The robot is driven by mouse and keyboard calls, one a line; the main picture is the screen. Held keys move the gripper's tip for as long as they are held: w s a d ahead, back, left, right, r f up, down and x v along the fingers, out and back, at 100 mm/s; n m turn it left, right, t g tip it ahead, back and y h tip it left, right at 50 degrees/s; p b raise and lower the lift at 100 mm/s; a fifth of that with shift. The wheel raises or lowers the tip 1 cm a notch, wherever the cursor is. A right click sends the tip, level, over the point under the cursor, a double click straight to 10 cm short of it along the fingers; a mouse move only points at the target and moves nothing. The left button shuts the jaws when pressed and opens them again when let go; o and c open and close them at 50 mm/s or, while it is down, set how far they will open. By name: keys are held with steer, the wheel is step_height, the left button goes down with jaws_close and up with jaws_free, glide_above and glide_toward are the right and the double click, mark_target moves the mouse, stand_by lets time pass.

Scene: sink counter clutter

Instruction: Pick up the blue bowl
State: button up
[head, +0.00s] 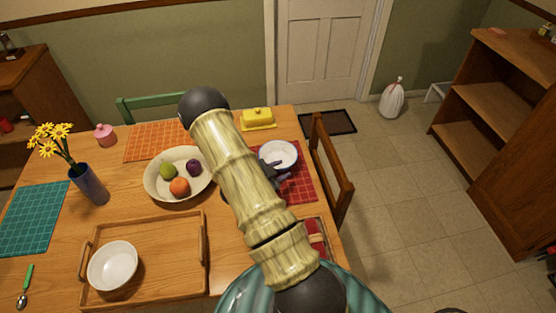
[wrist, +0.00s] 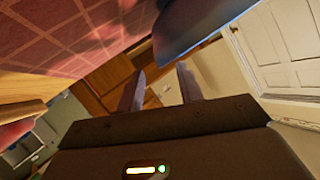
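A bowl (head: 279,152) with a pale inside sits on the red placemat at the right side of the table. In the wrist view, a smooth blue curved surface (wrist: 195,25), which looks like this bowl's outside, shows at the top edge, partly cut off. My gripper (head: 273,170) is low at the bowl's near side, partly hidden behind my arm. In the wrist view my gripper (wrist: 161,85) has its two fingers apart with nothing between them. The blue surface is above the fingertips there; I cannot tell whether they touch it.
A white bowl (head: 112,265) stands in the wooden tray (head: 160,227). A fruit dish (head: 155,190), yellow butter dish (head: 257,117) and flower vase (head: 90,185) are also on the table. A wooden chair (head: 331,170) stands close on the right. The red placemat (head: 303,185) is partly covered by my arm.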

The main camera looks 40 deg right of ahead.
steer(key=shift+d, duration=0.1)
steer(key=x, duration=0.2)
steer(key=p+x, duration=0.1)
steer(key=x, duration=0.2)
steer(key=shift+w+f+p, duration=0.25)
steer(key=shift+p, duration=0.05)
steer(key=shift+c, duration=0.5)
jaws_close()
